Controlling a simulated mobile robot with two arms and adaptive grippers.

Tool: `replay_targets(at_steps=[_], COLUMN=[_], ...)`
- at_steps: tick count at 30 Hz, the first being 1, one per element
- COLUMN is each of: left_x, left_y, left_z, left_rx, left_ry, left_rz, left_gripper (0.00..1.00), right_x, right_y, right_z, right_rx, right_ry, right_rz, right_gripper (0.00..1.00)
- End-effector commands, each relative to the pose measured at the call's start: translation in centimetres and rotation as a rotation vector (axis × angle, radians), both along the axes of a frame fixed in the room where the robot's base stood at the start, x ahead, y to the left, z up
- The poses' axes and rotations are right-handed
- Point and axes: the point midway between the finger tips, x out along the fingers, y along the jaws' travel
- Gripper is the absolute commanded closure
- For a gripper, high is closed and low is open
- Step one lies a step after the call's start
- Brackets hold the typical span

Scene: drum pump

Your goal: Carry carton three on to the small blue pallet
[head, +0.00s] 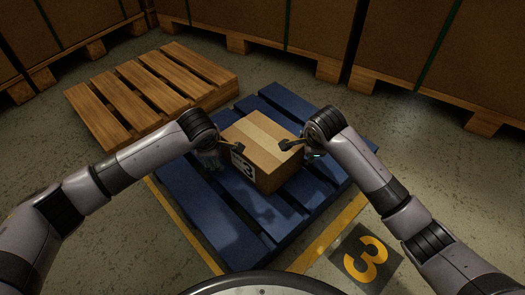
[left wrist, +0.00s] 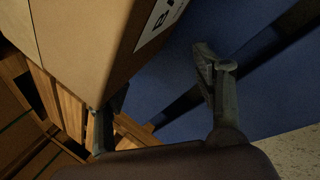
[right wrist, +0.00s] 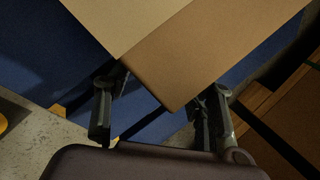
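The carton (head: 265,148) is a brown box with pale tape and a label showing a 3. It appears to sit on the slatted blue pallet (head: 190,200), near its middle; its underside is hidden. My left gripper (head: 222,150) is at the carton's left side, fingers spread; in the left wrist view one finger is by the carton (left wrist: 85,50) and the other stands apart over the blue boards. My right gripper (head: 302,148) is at the right side, fingers spread near a lower corner of the carton (right wrist: 185,60). Whether either touches it, I cannot tell.
A bare wooden pallet (head: 130,95) stands behind and left of the blue one. Large brown boxes on pallets (head: 325,70) line the back. A floor plate marked 3 (head: 366,258) and yellow lines lie in front. The floor at right is clear.

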Motion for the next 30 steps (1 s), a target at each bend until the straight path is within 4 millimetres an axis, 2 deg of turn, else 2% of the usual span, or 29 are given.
replay_targets(at_steps=[4, 7, 17, 26, 30], left_x=[0.1, 0.2, 0.3, 0.3, -0.2], left_y=[0.4, 0.5, 0.7, 0.8, 0.7], left_z=[0.1, 0.1, 0.2, 0.2, 1.1], left_rx=[0.002, 0.004, 0.006, 0.007, 0.005], left_ry=[-0.002, -0.002, -0.004, -0.004, -0.004], left_rz=[0.004, 0.008, 0.012, 0.013, 0.012], left_gripper=[0.27, 0.26, 0.26, 0.26, 0.26], right_x=[0.0, -0.1, -0.1, -0.1, -0.1], right_y=[-0.4, -0.5, -0.7, -0.8, -0.8], right_z=[-0.1, -0.2, -0.3, -0.3, -0.3], right_rx=[-0.006, -0.008, -0.012, -0.013, -0.013], right_ry=[0.003, 0.005, 0.007, 0.008, 0.008], right_rz=[-0.002, -0.004, -0.006, -0.006, -0.006], right_gripper=[0.5, 0.49, 0.27, 0.27, 0.27])
